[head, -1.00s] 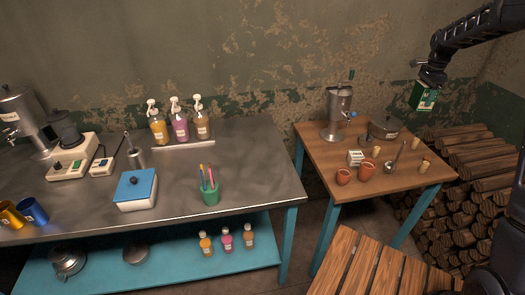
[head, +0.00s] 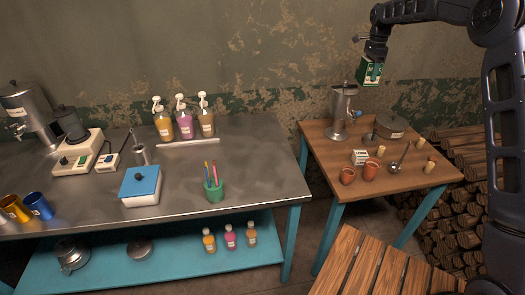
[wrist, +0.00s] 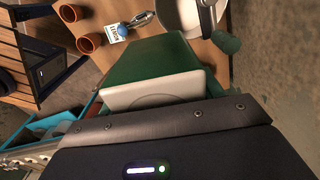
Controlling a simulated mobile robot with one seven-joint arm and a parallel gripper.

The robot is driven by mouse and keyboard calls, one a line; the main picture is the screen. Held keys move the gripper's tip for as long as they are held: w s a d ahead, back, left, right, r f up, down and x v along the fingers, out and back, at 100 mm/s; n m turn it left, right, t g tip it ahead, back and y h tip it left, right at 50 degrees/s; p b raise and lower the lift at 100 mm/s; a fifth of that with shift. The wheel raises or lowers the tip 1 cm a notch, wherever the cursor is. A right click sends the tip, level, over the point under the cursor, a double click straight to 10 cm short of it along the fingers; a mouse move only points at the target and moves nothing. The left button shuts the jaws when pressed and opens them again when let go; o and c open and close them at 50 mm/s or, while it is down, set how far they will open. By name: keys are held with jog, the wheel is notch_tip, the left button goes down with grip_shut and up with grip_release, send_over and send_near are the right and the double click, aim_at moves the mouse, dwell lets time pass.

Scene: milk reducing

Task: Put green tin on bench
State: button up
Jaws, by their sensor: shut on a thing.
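My gripper (head: 374,56) is shut on the green tin (head: 369,73) and holds it in the air above the steel urn on the small wooden table. In the wrist view the green tin (wrist: 160,62) fills the middle, with a pale end facing the camera. The steel-topped bench (head: 95,205) with teal legs stands on the left. A slatted wooden seat (head: 365,265), possibly a bench too, is at the bottom right. The tin is apart from both.
The small table (head: 330,155) bears a steel urn (head: 340,115), a lidded pot (head: 390,125), clay cups (head: 371,171) and a white box (head: 359,157). The steel top holds pump bottles (head: 185,125), a blue-lidded box (head: 140,185) and a green pen cup (head: 214,191). Firewood (head: 450,215) is stacked right.

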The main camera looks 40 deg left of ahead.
jog(key=s+a+n, duration=0.1)
jog(key=s+a, duration=1.4)
jog(key=a, duration=0.4)
jog(key=s+a+n, duration=0.1)
jog(key=s+a, duration=1.4)
jog(key=a, duration=0.3)
notch_tip(320, 180, down, 26)
jog(key=shift+a+r, duration=0.1)
jog(key=shift+a, duration=0.05)
jog(key=o, duration=1.3)
